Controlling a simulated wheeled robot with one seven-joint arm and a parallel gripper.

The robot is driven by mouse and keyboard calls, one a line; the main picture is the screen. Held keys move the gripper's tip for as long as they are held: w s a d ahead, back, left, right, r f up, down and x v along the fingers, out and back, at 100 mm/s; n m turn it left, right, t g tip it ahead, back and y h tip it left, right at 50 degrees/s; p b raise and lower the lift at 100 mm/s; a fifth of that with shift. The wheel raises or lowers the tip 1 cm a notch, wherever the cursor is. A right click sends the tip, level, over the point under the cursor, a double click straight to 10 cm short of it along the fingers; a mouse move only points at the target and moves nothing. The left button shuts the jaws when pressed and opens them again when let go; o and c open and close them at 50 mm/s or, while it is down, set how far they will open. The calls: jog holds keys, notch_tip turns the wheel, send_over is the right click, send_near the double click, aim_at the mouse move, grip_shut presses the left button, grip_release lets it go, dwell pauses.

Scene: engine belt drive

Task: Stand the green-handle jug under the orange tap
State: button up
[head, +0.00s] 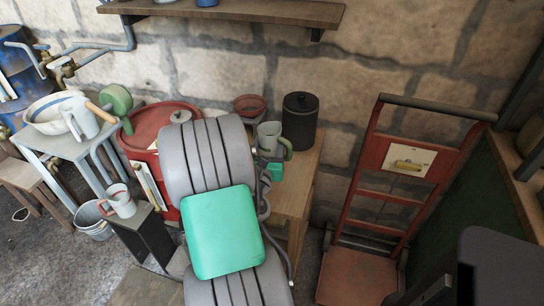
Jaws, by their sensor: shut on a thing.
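The grey jug (268,134) with a green handle (286,149) is upright at the wooden cabinet, right of my arm. My gripper (262,153) is mostly hidden behind my arm and the jug; the small visible part is against the jug, shut on it. Whether the jug's base touches the cabinet top is hidden. Brass-coloured taps (64,68) sit on blue-grey pipes at the upper left, near a white basin. I cannot tell which tap is the orange one.
A dark lidded canister (299,120) stands close right of the jug, with a reddish bowl (249,105) behind. A red drum (160,125) is left of my arm. A red hand truck (385,200) is at right.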

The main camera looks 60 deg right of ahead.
aim_at(273, 154)
jog(key=d+f, duration=0.2)
jog(key=f, duration=0.1)
jog(key=shift+d+f+b, duration=0.1)
jog(key=shift+d+b, duration=0.2)
jog(key=shift+f+b, duration=0.9)
jog(key=shift+f, duration=0.55)
jog(key=shift+f, duration=0.15)
jog(key=o, duration=1.5)
jog(key=shift+c, duration=0.2)
